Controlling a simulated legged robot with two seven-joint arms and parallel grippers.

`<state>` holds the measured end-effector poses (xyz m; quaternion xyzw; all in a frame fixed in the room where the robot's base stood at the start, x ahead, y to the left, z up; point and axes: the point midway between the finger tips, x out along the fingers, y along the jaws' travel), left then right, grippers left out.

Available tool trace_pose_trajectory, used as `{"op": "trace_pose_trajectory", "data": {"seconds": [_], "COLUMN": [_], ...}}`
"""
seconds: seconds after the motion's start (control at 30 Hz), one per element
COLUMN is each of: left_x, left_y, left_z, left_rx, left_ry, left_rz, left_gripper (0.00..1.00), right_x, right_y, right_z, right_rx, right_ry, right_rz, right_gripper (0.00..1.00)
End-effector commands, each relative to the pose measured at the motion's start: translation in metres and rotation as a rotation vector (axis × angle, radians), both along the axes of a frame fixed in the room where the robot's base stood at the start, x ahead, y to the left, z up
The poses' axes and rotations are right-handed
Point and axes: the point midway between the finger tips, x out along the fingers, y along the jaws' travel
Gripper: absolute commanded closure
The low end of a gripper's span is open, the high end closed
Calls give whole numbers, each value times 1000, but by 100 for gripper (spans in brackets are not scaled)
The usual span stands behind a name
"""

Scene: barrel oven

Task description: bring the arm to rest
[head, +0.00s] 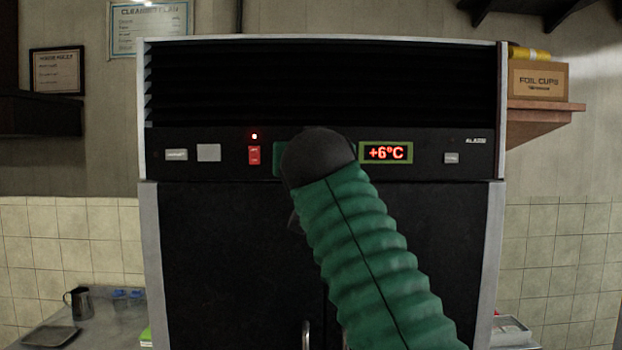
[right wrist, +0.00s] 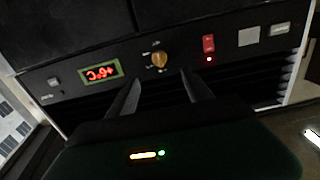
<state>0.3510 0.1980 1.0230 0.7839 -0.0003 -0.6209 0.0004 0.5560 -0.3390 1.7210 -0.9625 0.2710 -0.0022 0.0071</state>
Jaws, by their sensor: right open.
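My right arm, in a green ribbed sleeve, rises from the bottom right of the head view to the control panel (head: 340,170) of a tall black cabinet. Its dark rounded wrist covers the panel's middle and hides the gripper there. In the right wrist view, which is turned upside down, my right gripper (right wrist: 161,84) is open, with two dark fingers spread and nothing between them. A brass knob (right wrist: 159,59) is just beyond the fingertips, roughly centred between them. The knob is hidden in the head view. My left gripper is not in view.
The panel has a red +6°C display (head: 386,153) and a lit red switch (head: 254,155). Louvres (head: 320,82) lie above, dark doors (head: 235,260) below. A shelf with a cardboard box (head: 538,80) is at right. A metal jug (head: 79,302) stands on the left counter.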

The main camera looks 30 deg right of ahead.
Motion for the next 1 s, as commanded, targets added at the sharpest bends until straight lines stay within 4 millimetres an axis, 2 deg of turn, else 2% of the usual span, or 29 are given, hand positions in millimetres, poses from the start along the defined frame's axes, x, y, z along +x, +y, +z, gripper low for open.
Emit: {"op": "trace_pose_trajectory", "data": {"seconds": [0.03,0.2,0.6,0.7,0.77,0.87,0.9,0.97,1.0], "left_x": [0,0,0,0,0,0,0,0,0], "left_y": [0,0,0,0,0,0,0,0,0], "left_z": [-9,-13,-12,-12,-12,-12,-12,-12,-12], "left_rx": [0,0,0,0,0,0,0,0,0], "left_ry": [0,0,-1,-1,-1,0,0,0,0], "left_rz": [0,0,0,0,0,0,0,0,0], "left_gripper": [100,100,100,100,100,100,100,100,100], "right_x": [-7,-20,-21,-15,-3,28,40,54,60], "right_y": [6,13,13,14,15,20,24,31,38], "right_z": [-4,-1,1,-7,-27,-88,-121,-175,-211], "right_rx": [0,0,1,1,5,18,25,40,52], "right_ry": [-2,1,1,19,61,188,251,348,411], "right_rz": [3,0,-1,6,23,75,103,147,178], "right_gripper": [41,41,41,41,41,41,41,41,41]}}
